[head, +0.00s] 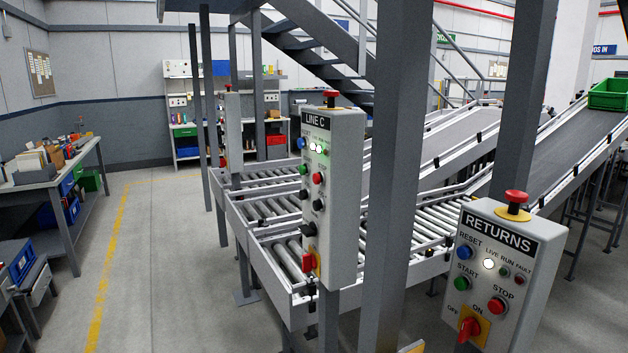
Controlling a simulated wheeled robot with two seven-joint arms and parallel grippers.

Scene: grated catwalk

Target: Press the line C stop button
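The LINE C control box (341,190) is a tall grey panel in the middle of the head view, turned partly sideways. A red round button (318,178) sits on its upper front, to the right of a green button (304,169); the small label above the red one is hard to read. A blue button (301,143) and lit white lamps (315,148) are higher up. A red mushroom button (330,95) is on top, and a red rotary switch (309,262) on yellow is at the bottom. Neither of my grippers is in view.
A RETURNS box (540,262) with its own red STOP button (497,305) stands at the lower right. A grey post (396,180) rises between the boxes. Roller conveyors (284,205) lie behind LINE C. Open floor (165,250) is on the left, beside a cluttered workbench (60,190).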

